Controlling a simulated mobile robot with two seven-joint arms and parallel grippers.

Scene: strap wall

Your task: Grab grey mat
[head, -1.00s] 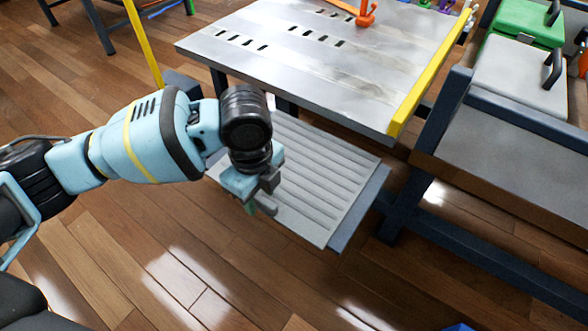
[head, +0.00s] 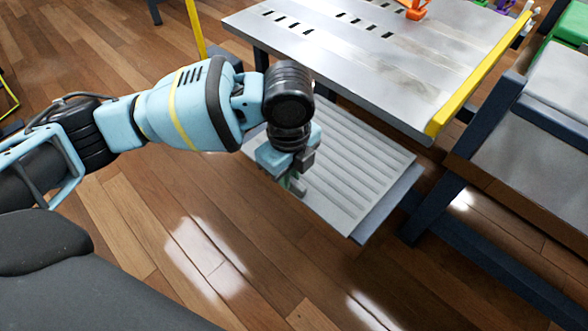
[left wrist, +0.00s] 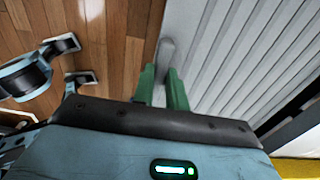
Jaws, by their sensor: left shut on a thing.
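The grey mat (head: 355,165) is a flat ribbed panel below the metal table, lying over a blue-grey surface (head: 390,205). In the left wrist view its ribs (left wrist: 245,55) run along the right side. My left gripper (head: 293,186) is at the mat's near left edge. Its green fingers (left wrist: 163,88) are closed around a rounded grey piece at that edge in the left wrist view. I take this piece as part of the mat, though the fingers hide some of it. My right gripper is not in view.
The metal table (head: 350,50) with slots stands above the mat, with a yellow bar (head: 480,75) along its right edge. A dark blue frame (head: 455,190) stands at the right. The wooden floor (head: 240,270) in front is clear.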

